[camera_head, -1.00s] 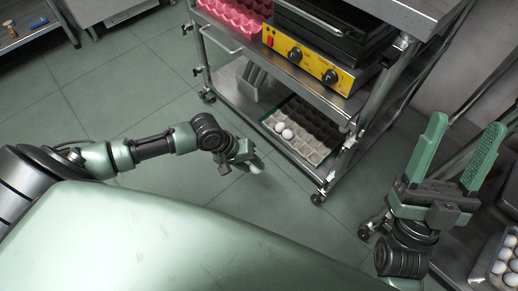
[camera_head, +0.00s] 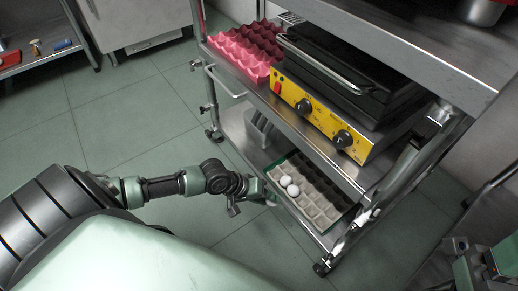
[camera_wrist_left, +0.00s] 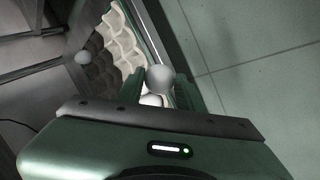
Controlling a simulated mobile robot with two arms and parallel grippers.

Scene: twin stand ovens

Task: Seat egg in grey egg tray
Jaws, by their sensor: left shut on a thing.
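The grey egg tray (camera_head: 318,205) lies on the lower shelf of the steel cart. Two white eggs sit side by side in it, a rear egg (camera_head: 286,180) and a front egg (camera_head: 293,190). My left gripper (camera_head: 264,196) is at the shelf's open front edge, close to the tray. In the left wrist view it is shut on a white egg (camera_wrist_left: 160,78) between its fingertips. A second white shape (camera_wrist_left: 150,99) partly shows below that egg; I cannot tell its depth. The tray (camera_wrist_left: 122,40) fills the upper left there. My right gripper (camera_head: 482,262) is cut off at the lower right.
A yellow-fronted appliance (camera_head: 320,115) and pink egg trays (camera_head: 242,48) stand on the shelf above. A cart post (camera_head: 385,185) rises at the tray's right. Grey upright plates (camera_head: 262,128) stand behind the tray. The green tiled floor in front is clear.

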